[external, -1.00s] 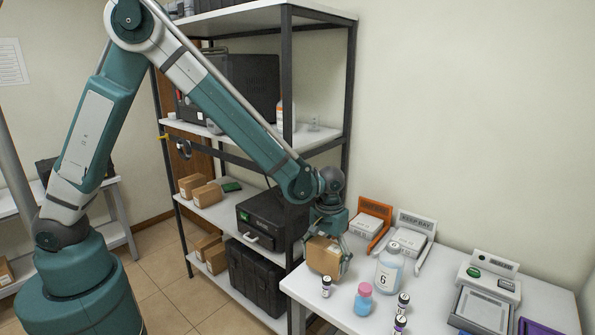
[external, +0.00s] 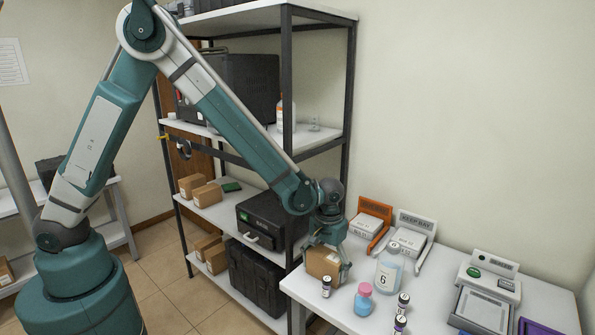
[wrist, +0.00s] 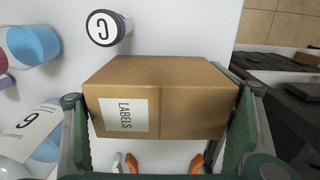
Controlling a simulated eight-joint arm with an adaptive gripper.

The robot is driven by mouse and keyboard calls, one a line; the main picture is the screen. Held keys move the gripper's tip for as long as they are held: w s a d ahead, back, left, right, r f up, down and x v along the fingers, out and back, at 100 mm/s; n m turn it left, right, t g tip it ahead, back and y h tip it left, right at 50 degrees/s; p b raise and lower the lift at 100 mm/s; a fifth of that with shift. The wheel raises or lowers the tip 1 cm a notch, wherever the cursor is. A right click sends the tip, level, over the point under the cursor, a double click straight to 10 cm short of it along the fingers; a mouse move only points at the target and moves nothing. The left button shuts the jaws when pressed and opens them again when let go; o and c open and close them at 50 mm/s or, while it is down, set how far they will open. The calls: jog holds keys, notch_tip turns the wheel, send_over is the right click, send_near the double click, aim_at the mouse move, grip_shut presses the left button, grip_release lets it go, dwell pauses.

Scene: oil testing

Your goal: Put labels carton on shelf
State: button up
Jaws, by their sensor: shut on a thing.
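The labels carton (external: 323,263) is a small brown box at the left end of the white table. In the wrist view the carton (wrist: 185,95) carries a white sticker reading "LABELS". My gripper (external: 326,262) points down over it, and in the wrist view its green fingers (wrist: 162,125) are shut on the carton's two sides. I cannot tell whether the carton's underside touches the table. The dark-framed shelf (external: 217,203) stands left of the table, with white boards at several levels.
On the middle shelf board are two brown boxes (external: 206,195), a green item (external: 231,187) and a black printer-like box (external: 268,218). A black case (external: 255,277) is below. A vial (external: 326,287), bottle 6 (external: 389,272) and a pink-capped bottle (external: 364,299) stand close to the carton.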

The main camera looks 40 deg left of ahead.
jog(key=shift+f, duration=0.2)
jog(key=o, duration=0.9)
jog(key=shift+r, duration=0.15)
notch_tip(320, 180, up, 12)
jog(key=shift+r+p, duration=0.1)
jog(key=shift+p, duration=0.55)
jog(key=shift+o, duration=0.4)
